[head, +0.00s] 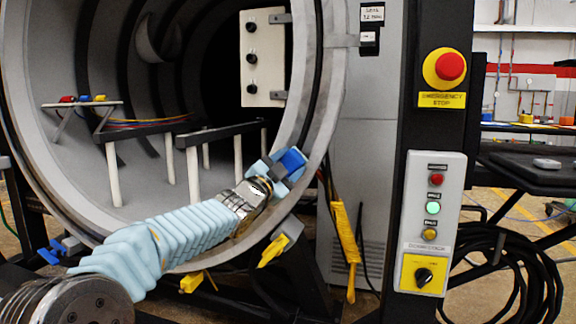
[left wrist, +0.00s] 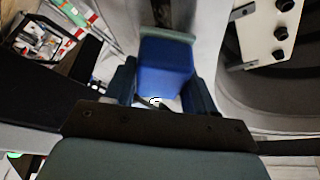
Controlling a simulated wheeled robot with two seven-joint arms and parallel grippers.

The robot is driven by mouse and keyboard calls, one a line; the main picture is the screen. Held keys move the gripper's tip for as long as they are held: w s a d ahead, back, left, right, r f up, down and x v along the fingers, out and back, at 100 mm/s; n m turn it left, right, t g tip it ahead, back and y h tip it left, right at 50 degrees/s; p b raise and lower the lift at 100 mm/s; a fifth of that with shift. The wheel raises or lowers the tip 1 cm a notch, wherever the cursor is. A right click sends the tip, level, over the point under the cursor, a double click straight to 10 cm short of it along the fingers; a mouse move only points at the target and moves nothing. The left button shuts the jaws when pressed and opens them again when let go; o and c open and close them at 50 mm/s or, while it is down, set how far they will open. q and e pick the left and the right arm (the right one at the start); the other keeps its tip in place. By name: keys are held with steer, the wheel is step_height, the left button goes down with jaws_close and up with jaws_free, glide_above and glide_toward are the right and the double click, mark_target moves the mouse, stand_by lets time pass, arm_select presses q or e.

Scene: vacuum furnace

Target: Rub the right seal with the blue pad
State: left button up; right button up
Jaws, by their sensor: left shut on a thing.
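The blue pad (head: 292,160) is held in my left gripper (head: 277,169) at the right side of the round furnace opening. It also shows as a blue block (left wrist: 166,68) between the two fingers (left wrist: 163,90) in the left wrist view. A lighter strip at the pad's far end lies at or against the pale rim; I cannot tell whether it touches. The right seal (head: 312,75) is a dark line along the right part of the flange. My right gripper is not in view.
A white panel with black knobs (head: 264,58) stands inside the opening, left of the seal. Rails on white posts (head: 222,135) are inside the chamber. Yellow clamps (head: 273,250) sit below the rim. A control column with an emergency stop (head: 445,68) stands to the right.

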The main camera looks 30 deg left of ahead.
arm_select(q)
steer(key=shift+w+a+p, duration=0.2)
steer(key=shift+w+p, duration=0.2)
steer(key=shift+w, duration=0.35)
steer(key=a+f+b, duration=0.2)
steer(key=f, duration=0.1)
steer(key=shift+s+f, duration=0.15)
steer(key=shift+f, duration=0.05)
steer(key=shift+d+r, duration=0.1)
steer(key=shift+r, duration=0.25)
steer(key=shift+w+d+r+p, duration=0.15)
steer(key=shift+d+r+p, duration=0.3)
steer(key=shift+r, duration=0.35)
steer(key=shift+w+d+r+p, duration=0.15)
steer(key=shift+d+r+p, duration=0.25)
steer(key=shift+r, duration=0.4)
steer(key=shift+c, duration=0.3)
steer(key=shift+d, duration=0.1)
